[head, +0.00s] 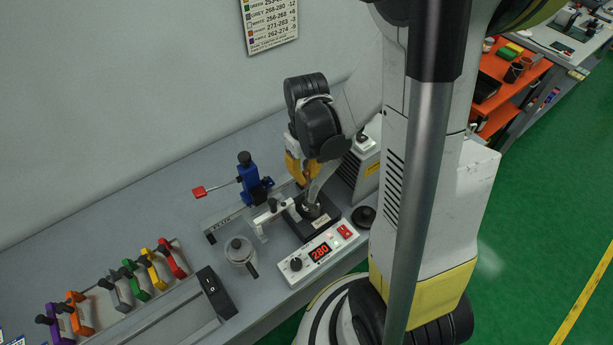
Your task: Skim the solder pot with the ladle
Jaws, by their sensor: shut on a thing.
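The solder pot (318,224) is a dark block on the bench, behind a white control unit (318,254) that shows 280 in red. My wrist comes down over the pot. The solder surface is mostly covered from view.
A blue stand (250,182) with a red-tipped lever is left of the pot. Colored handled pieces (131,280) fill a rack at left.

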